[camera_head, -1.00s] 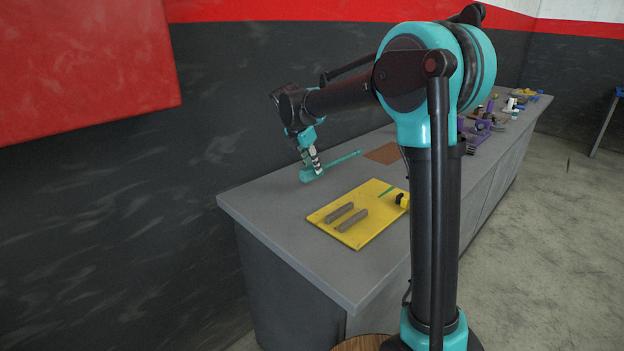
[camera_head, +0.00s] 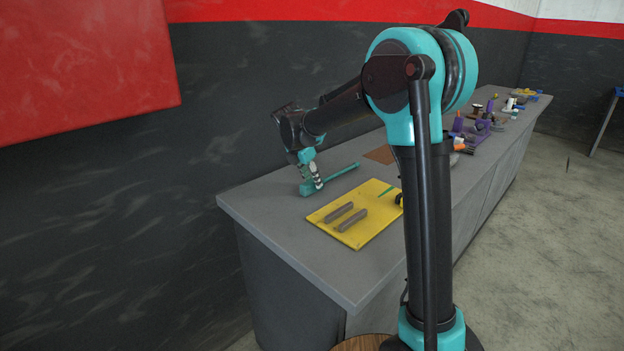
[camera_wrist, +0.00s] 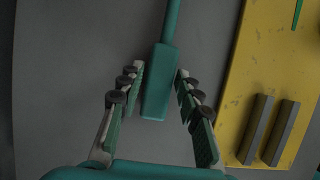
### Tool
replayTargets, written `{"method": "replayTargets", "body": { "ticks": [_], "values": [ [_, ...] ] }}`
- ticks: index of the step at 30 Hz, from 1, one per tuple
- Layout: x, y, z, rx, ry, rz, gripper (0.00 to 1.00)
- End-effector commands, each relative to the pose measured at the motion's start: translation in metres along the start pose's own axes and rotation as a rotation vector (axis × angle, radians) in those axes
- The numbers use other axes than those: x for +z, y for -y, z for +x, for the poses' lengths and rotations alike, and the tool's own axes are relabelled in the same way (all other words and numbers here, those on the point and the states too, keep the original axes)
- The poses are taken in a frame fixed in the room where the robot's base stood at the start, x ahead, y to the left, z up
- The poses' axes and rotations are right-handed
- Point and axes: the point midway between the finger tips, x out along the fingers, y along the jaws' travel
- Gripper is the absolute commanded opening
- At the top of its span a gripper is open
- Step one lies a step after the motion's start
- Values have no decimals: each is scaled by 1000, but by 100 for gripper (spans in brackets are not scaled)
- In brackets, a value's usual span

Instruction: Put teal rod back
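The teal rod (camera_head: 342,173), with a thin shaft and a thick block end, lies on or just above the grey workbench beside the yellow board. In the wrist view the rod's block end (camera_wrist: 158,85) sits between my fingers, with a gap on each side. My gripper (camera_head: 315,181) is open around it; in the wrist view its fingertips (camera_wrist: 160,74) flank the block without touching it. The shaft runs out of the top of the wrist view.
A yellow board (camera_head: 372,233) with two grey bars (camera_head: 346,218) and a thin green piece (camera_head: 385,191) lies to the right. A brown sheet (camera_head: 380,154) lies behind it. Several purple parts and tools stand farther along the bench (camera_head: 270,215). The bench's near left corner is bare.

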Motion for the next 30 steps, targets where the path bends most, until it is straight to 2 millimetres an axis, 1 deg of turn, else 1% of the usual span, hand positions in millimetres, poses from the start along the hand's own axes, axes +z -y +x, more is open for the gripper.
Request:
{"method": "replayTargets", "body": {
  "ticks": [1, 2, 10, 14, 17, 24, 30],
  "values": [
    [0, 0, 0, 0, 0, 0, 44],
    [0, 0, 0, 0, 0, 0, 48],
    [0, 0, 0, 0, 0, 0, 48],
    [1, 0, -7, 0, 0, -1, 48],
    [1, 0, -21, 0, 0, -1, 48],
    [0, 0, -70, 1, 0, -2, 48],
    [1, 0, -104, 1, 0, -1, 48]
  ]
}}
